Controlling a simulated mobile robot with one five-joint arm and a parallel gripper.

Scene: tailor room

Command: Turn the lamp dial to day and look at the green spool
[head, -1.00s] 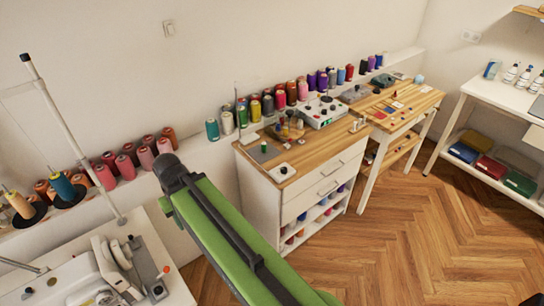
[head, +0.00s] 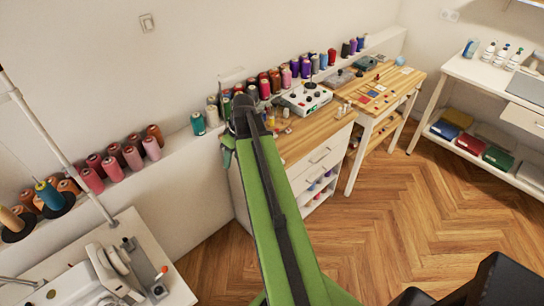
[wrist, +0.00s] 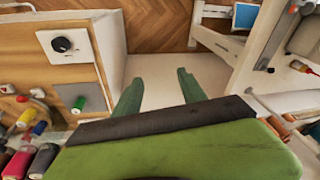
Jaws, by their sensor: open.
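In the wrist view, a white plate with a round black dial (wrist: 62,44), which looks like the lamp dial, lies on the wooden cabinet top at left. Its markings are too small to read. A green spool (wrist: 78,103) stands on a grey mat (wrist: 88,94) beside it. My gripper (wrist: 160,76) is open and empty, its two green fingers apart over the pale strip right of the cabinet. The dial and green spool lie left of the fingers, apart from them. In the head view my arm hides both.
The wooden cabinet (head: 318,135) holds a control box (head: 303,100) and small items. Several thread spools line the wall ledge (head: 185,150). A sewing machine (head: 112,275) stands at lower left. A second wooden table (head: 408,85) stands behind; the floor (head: 430,220) at right is clear.

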